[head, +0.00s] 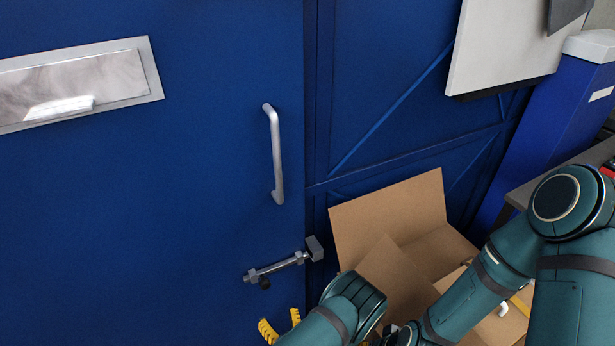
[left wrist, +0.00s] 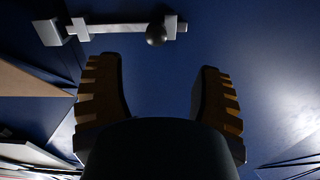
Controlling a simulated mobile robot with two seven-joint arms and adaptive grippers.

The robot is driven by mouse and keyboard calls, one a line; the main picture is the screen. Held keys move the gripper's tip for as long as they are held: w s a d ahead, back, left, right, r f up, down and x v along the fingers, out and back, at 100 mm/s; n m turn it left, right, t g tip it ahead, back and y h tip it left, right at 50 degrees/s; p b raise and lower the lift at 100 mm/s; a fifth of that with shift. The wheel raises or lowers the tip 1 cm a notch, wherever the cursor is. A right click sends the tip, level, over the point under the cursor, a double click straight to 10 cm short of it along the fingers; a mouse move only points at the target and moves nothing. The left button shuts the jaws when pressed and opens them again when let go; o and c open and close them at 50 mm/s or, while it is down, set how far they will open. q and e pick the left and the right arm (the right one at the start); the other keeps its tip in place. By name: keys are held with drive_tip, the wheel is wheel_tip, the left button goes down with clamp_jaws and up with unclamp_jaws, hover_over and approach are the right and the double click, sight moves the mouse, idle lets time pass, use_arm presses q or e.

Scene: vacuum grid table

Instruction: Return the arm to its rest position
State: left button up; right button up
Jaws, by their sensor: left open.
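My left gripper (head: 281,325) shows at the bottom of the head view, its yellow ridged fingertips apart and empty. It is just below a metal slide bolt (head: 278,267) with a dark knob (head: 264,284) on the blue door (head: 150,200). In the left wrist view the open fingers (left wrist: 160,90) point toward the door, with nothing between them. The bolt (left wrist: 110,28) and its round knob (left wrist: 156,35) are beyond the fingertips, apart from them. My teal arm links fill the lower right of the head view. My right gripper is not seen.
A vertical grey handle (head: 275,155) stands out from the door above the bolt. An open cardboard box (head: 390,215) is right of the door, close behind my arm. A white panel (head: 500,50) and a blue cabinet (head: 555,115) stand at the upper right.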

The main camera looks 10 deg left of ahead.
use_arm(q)
drive_tip(key=s+d+r+m+g+h, duration=0.3)
drive_tip(key=s+r+g+h, duration=0.5)
drive_tip(key=g+h, duration=0.5)
drive_tip(key=s+d, duration=0.1)
drive_tip(key=s, duration=0.1)
drive_tip(key=shift+s+h, duration=0.4)
idle(0.5)
